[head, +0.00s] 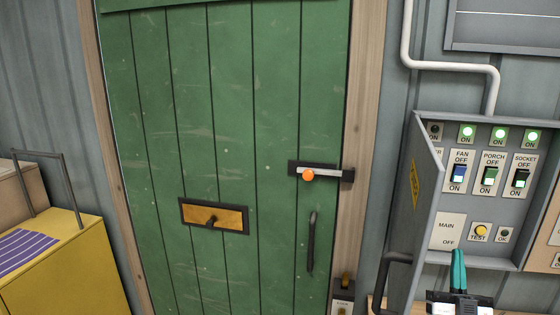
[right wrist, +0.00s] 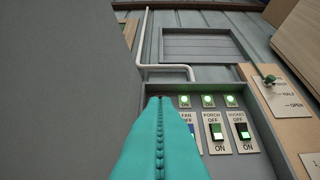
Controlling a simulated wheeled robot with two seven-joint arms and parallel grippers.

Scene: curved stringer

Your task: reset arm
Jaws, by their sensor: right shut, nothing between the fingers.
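My right gripper (head: 458,272) is at the lower right of the head view, in front of the lower part of an open grey switch box (head: 460,118). Its teal fingers are pressed together with nothing between them. In the right wrist view the shut fingers (right wrist: 158,104) point up toward the box and cover part of its left side. The box holds a fan switch (head: 458,173), a porch switch (head: 489,176) and a socket switch (head: 520,178). Green lamps are lit above them. My left gripper is not in view.
The box's grey door (head: 418,220) stands open on its left side. A green plank door (head: 225,120) has a bolt with an orange knob (head: 308,175) and a dark handle (head: 312,240). A yellow cabinet (head: 70,265) stands at left. A white pipe (head: 450,66) runs above the box.

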